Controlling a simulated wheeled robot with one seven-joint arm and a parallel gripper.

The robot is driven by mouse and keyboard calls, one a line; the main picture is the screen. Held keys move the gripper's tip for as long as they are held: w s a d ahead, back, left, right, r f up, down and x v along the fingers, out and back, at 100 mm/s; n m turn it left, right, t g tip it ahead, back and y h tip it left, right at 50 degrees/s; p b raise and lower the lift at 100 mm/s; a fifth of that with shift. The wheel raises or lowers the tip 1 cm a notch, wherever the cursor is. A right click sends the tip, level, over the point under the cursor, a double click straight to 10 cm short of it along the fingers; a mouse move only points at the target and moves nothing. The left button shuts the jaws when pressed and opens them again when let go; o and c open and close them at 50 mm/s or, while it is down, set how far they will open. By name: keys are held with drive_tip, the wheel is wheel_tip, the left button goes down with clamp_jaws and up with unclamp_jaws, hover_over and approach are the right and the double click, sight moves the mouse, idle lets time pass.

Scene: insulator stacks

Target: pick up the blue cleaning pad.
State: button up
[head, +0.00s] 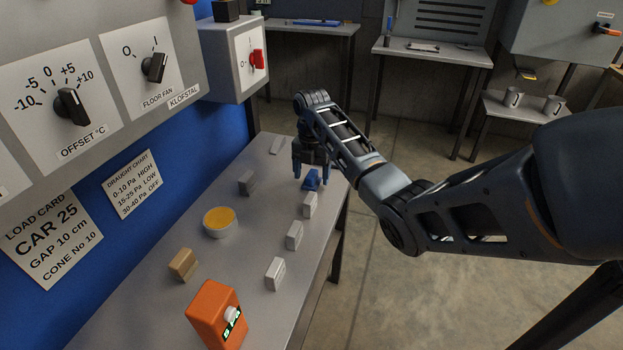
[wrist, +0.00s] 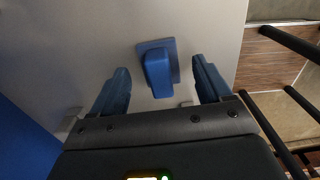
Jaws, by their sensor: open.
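The blue cleaning pad (head: 311,180) lies on the grey table near its far right part, in the head view. It has a flat base with a raised block on top. In the wrist view the pad (wrist: 158,68) sits between and a little beyond the two fingertips. My gripper (head: 309,170) points down over the pad, open and empty. In the wrist view my gripper's blue fingers (wrist: 161,75) are apart, with the pad's raised part in the gap and clear of both fingers.
The table (head: 245,235) also bears several small white blocks (head: 294,235), a grey block (head: 247,183), a bowl with yellow contents (head: 220,221), a tan block (head: 183,264) and an orange device (head: 216,311). A wall panel with knobs (head: 72,106) rises on the left.

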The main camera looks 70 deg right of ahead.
sight(311, 173)
drive_tip(key=shift+f, duration=0.45)
drive_tip(key=c, duration=1.2)
drive_tip(key=shift+c, duration=0.2)
drive_tip(key=shift+r, duration=0.15)
drive_tip(key=shift+r, duration=0.5)
wheel_tip(311, 173, up, 3)
drive_tip(key=shift+f+b, duration=0.1)
drive_tip(key=shift+b, duration=0.2)
drive_tip(key=s+d+r, duration=0.7)
drive_tip(key=d, duration=0.2)
drive_tip(key=shift+s+b, duration=0.15)
drive_tip(key=shift+b, duration=0.15)
